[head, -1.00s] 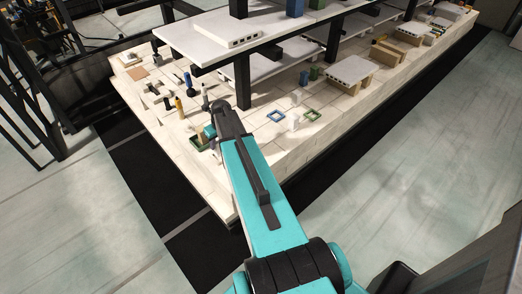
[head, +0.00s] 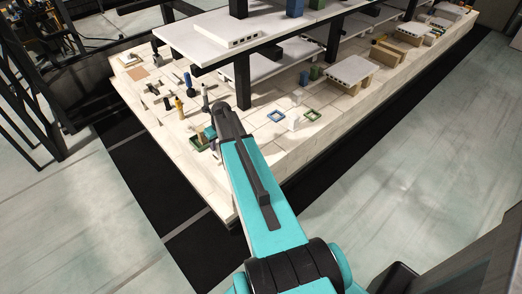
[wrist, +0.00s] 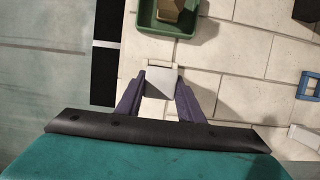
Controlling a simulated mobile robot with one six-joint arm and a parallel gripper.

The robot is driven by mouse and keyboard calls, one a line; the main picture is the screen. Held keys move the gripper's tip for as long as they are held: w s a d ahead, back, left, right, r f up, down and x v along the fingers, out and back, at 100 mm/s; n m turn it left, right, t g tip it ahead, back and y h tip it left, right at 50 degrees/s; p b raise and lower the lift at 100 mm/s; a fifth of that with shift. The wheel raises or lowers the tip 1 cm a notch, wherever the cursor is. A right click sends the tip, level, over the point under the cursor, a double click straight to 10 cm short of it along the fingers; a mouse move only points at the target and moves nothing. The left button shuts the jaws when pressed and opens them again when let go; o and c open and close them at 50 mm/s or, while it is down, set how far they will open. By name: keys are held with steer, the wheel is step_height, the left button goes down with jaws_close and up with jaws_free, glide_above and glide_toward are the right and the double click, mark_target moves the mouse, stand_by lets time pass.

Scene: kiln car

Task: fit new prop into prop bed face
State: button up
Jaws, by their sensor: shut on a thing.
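In the wrist view, my gripper (wrist: 160,76) is shut on a pale grey-white block, which I take to be the new prop (wrist: 160,84). Its flat top shows between the two dark purple fingers. It is above the pale brick deck; I cannot tell whether it touches it. A blue square frame (head: 275,115) and a green square frame (head: 312,115) lie on the deck. The blue one also shows in the wrist view (wrist: 309,86). I cannot tell which thing is the prop bed face.
A green tray (head: 196,144) with a brown block inside lies just beyond the prop in the wrist view (wrist: 145,27). A white block (head: 293,123) stands near the frames. A black post (head: 243,82) and white shelves (head: 200,35) rise behind.

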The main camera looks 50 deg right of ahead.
steer(key=shift+f+b, duration=0.5)
steer(key=shift+f, duration=0.4)
stand_by(0.8)
steer(key=o, duration=1.4)
steer(key=shift+p+v, duration=2)
steer(key=shift+v, duration=2)
steer(key=shift+s+r, duration=0.1)
steer(key=shift+r, duration=0.1)
steer(key=shift+b+v, duration=0.95)
steer(key=shift+v, duration=2.65)
steer(key=shift+a, duration=0.1)
